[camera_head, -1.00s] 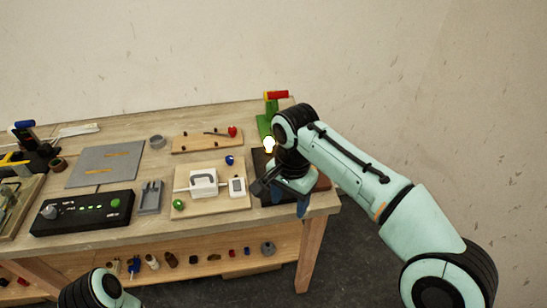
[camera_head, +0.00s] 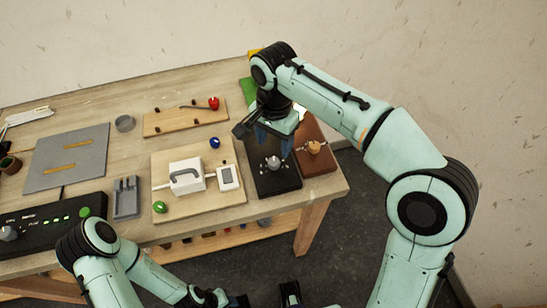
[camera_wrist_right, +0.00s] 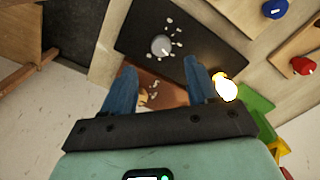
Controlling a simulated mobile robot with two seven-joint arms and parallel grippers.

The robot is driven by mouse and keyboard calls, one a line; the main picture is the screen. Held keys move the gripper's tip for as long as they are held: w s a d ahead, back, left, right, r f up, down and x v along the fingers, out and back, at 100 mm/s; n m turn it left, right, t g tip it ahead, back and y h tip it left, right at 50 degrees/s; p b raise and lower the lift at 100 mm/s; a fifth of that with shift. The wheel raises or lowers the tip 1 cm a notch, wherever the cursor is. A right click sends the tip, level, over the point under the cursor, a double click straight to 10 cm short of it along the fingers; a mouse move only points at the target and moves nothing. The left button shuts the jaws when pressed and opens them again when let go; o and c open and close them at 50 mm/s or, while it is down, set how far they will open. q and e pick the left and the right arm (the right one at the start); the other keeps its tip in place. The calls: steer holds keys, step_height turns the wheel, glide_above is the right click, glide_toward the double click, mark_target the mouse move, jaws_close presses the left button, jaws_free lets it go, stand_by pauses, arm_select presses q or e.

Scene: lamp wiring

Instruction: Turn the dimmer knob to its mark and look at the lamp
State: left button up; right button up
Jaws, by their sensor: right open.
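The dimmer knob (camera_head: 273,162) is a small grey knob on a black base (camera_head: 275,186). The right wrist view shows the knob (camera_wrist_right: 161,46) with white marks around it. My right gripper (camera_head: 275,146) is above the base, its blue fingers open and apart from the knob. In the right wrist view the fingers (camera_wrist_right: 158,85) are spread with nothing between them. The lamp bulb (camera_wrist_right: 225,89) glows bright yellow-white beside one finger; in the head view it is mostly hidden behind my wrist. My left gripper (camera_head: 262,298) is partly cut off at the bottom edge.
A brown board (camera_head: 318,160) with a small tan part lies right of the black base. A wooden board (camera_head: 190,217) with a white box and meter is to its left. A green stand (camera_wrist_right: 256,100) is near the lamp. The table's right edge is close.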

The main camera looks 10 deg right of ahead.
mark_target(274, 161)
step_height(274, 161, down, 8)
steer(key=shift+w+r+b, duration=0.1)
steer(key=shift+w+b, duration=0.05)
steer(key=shift+b, duration=0.45)
steer(key=c, duration=1)
